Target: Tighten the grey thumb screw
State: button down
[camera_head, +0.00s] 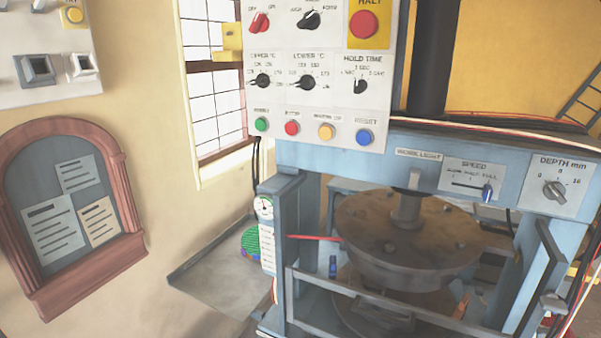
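A small grey knob-like part (553,303) sticks out at the lower right of the press, by the right post. It may be the grey thumb screw, but it is too small to tell for sure, and I cannot tell how tight it is. The blue press frame (300,158) stands at the centre and right, with a round brown metal plate (365,225) inside it. My gripper is not in view.
A white control panel (325,60) with dials, coloured buttons and a red halt button (364,25) hangs at the upper middle. A grey guard bar (390,312) crosses the press front. Cables (580,290) run at the right edge. A notice board (72,215) is on the left wall.

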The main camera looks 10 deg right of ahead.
aim_at(550, 302)
jog(key=l+z, duration=0.15)
jog(key=z, duration=0.25)
jog(key=l+z, duration=0.15)
jog(key=z, duration=0.2)
jog(key=l+z, duration=0.15)
jog(key=z, duration=0.25)
